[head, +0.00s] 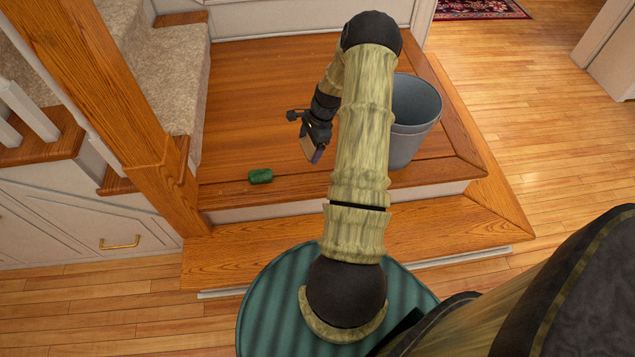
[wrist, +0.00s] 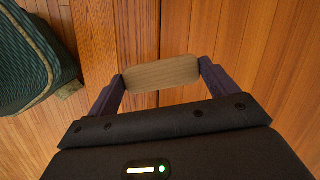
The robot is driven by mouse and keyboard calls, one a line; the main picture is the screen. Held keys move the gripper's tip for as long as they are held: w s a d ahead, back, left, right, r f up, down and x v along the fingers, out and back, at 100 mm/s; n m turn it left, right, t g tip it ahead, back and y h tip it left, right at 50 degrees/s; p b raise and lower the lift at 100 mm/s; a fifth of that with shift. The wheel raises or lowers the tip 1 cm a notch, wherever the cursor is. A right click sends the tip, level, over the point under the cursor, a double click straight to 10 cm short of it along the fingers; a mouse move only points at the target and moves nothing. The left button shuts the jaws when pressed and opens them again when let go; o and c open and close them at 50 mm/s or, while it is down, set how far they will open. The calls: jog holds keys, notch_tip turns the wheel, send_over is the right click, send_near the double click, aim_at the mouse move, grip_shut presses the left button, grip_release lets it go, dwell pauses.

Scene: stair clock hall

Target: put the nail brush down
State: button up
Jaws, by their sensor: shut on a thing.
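The nail brush (wrist: 162,74) is a light wooden block with rounded ends, seen in the wrist view between my two purple fingers. My gripper (wrist: 161,77) is shut on it, one finger at each end. The brush's bristles are not visible. In the head view my gripper (head: 312,150) hangs over the front part of the wooden landing (head: 265,90), left of the grey bucket. The brush appears to be held above the wood, though the gap below it is hard to judge.
A small green object (head: 261,176) lies on the landing near its front edge, left of my gripper. A grey bucket (head: 415,120) stands to the right. A wooden post (head: 150,140) and carpeted stairs (head: 175,75) border the left. The landing behind is clear.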

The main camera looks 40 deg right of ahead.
jog(key=s+d+m+y+b, duration=0.1)
jog(key=s+d+m+b, duration=0.1)
jog(key=b, duration=0.2)
jog(key=shift+s+f, duration=0.1)
jog(key=shift+f, duration=0.05)
jog(key=shift+d+f+b, duration=0.1)
jog(key=shift+f+b, duration=0.95)
jog(key=shift+f, duration=1.5)
jog(key=shift+f, duration=0.1)
notch_tip(320, 180, down, 4)
jog(key=shift+f+b, duration=0.2)
jog(key=shift+b, duration=0.3)
jog(key=o, duration=0.7)
jog(key=shift+f+b, duration=0.2)
jog(key=shift+b, duration=0.2)
